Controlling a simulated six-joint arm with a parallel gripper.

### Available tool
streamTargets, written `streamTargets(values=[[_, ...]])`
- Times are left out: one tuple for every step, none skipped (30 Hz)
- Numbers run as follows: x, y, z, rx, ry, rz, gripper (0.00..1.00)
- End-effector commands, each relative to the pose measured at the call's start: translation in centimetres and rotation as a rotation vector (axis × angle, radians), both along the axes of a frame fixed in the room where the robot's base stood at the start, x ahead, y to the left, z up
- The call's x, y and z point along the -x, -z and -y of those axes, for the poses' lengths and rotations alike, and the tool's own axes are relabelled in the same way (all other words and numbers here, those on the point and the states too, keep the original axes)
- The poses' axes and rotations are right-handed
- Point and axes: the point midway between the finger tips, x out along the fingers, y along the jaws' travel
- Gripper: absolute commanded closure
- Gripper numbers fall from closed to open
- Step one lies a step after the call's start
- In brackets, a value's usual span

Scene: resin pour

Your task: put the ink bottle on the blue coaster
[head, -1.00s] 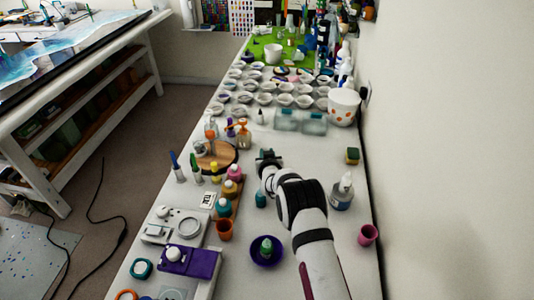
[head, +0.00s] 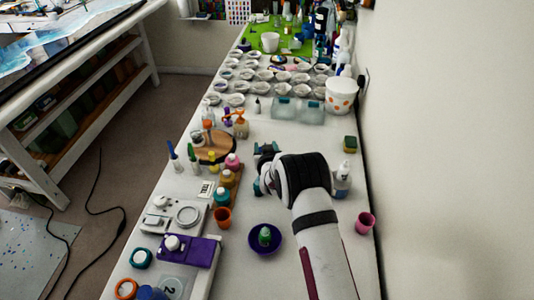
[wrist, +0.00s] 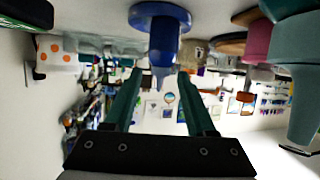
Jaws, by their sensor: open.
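In the wrist view, which shows the scene upside down, a blue bottle (wrist: 163,45) with a narrow tip stands between and beyond my open jaws, apart from them. A wide blue disc (wrist: 160,10) is at its foot; I cannot tell whether this is its base or a coaster. A dark blue round dish (head: 252,245), perhaps the coaster, holds a green bottle (head: 265,236). My gripper (head: 266,148) is open and empty.
Pink (head: 232,161) and teal (head: 222,197) bottles stand left of my gripper, with an orange cup (head: 222,218) nearer. A white bottle (head: 342,181) and pink cup (head: 365,223) stand right of my arm.

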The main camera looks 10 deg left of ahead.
Motion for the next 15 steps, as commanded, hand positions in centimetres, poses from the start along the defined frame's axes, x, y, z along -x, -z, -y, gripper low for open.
streamTargets(values=[[1.0,-0.5,0.2,0.002,-0.002,-0.001,0.44],[1.7,-0.8,0.4,0.002,-0.002,-0.001,0.44],[2.5,-1.1,0.5,0.001,-0.001,-0.001,0.44],[3.1,-1.4,0.7,0.001,-0.002,0.0,0.44],[3.7,-1.7,0.8,0.001,-0.002,0.0,0.44],[4.5,-2.0,1.0,0.001,-0.001,0.0,0.44],[5.0,-2.2,1.1,0.001,-0.002,0.001,0.44],[5.5,-2.4,1.2,0.001,-0.002,0.0,0.44],[6.0,-2.6,1.3,0.001,-0.002,0.001,0.44],[6.3,-2.6,1.4,0.001,-0.002,0.0,0.44],[6.5,-2.8,1.4,0.0,-0.001,0.001,0.44],[6.7,-2.8,1.5,0.0,-0.001,0.001,0.44],[6.8,-2.9,1.5,0.0,-0.001,0.001,0.44],[6.9,-2.9,1.5,0.0,-0.001,0.001,0.44],[6.9,-2.9,1.6,0.0,-0.001,0.001,0.44]])
